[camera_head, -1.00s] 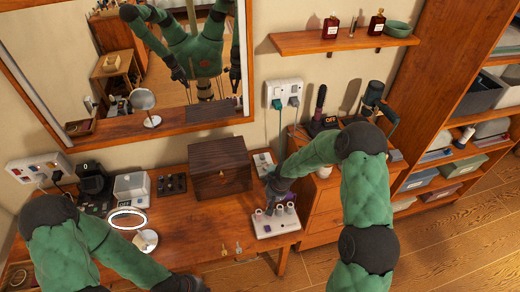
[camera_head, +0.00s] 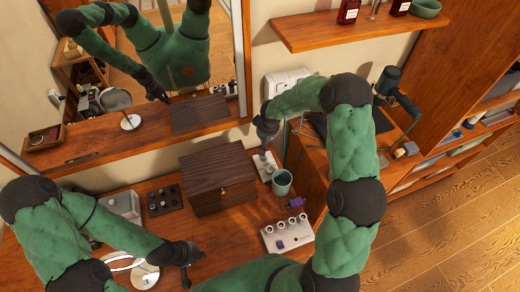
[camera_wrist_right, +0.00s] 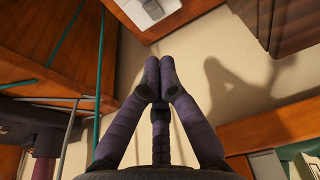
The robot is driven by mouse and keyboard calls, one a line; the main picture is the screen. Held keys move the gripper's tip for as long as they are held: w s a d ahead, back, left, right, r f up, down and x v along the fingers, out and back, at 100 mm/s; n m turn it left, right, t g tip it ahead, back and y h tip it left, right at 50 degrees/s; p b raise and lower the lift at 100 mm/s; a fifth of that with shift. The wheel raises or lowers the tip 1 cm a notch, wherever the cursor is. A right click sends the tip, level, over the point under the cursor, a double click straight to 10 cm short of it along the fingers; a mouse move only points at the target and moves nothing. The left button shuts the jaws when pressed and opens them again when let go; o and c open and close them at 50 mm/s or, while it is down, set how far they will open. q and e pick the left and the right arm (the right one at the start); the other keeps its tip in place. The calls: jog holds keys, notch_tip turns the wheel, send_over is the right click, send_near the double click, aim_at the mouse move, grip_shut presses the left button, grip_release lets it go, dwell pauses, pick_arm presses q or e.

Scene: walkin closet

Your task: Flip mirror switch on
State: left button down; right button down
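The mirror (camera_head: 105,65) hangs in a wooden frame above the desk. A small white switch plate (camera_head: 265,168) lies at the back of the desk, right of a dark wooden box (camera_head: 218,178). It also shows at the top edge of the right wrist view (camera_wrist_right: 147,10), partly cut off. My right gripper (camera_head: 262,151) is just above and behind the plate, apart from it. In the right wrist view its fingertips (camera_wrist_right: 160,75) are together and empty. My left gripper (camera_head: 186,278) hangs over the front of the desk; its finger opening is unclear.
A white panel with several knobs (camera_head: 287,232) and a teal cup (camera_head: 282,183) stand in front of the plate. A round stand mirror (camera_head: 145,274) is by my left gripper. Drawers (camera_head: 312,180) stand at the right, with a thin teal cable near my right arm.

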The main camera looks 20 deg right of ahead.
aim_at(263, 158)
pick_arm(q)
jog(key=shift+s, duration=0.15)
pick_arm(e)
jog(key=shift+s, duration=0.15)
pick_arm(q)
jog(key=shift+f+b, duration=0.35)
pick_arm(e)
jog(key=x, duration=1.2)
jog(key=shift+s+f, duration=0.3)
jog(key=shift+f, duration=0.15)
jog(key=shift+s+f, duration=0.1)
jog(key=shift+f, duration=0.45)
pick_arm(q)
jog(key=shift+f, duration=0.1)
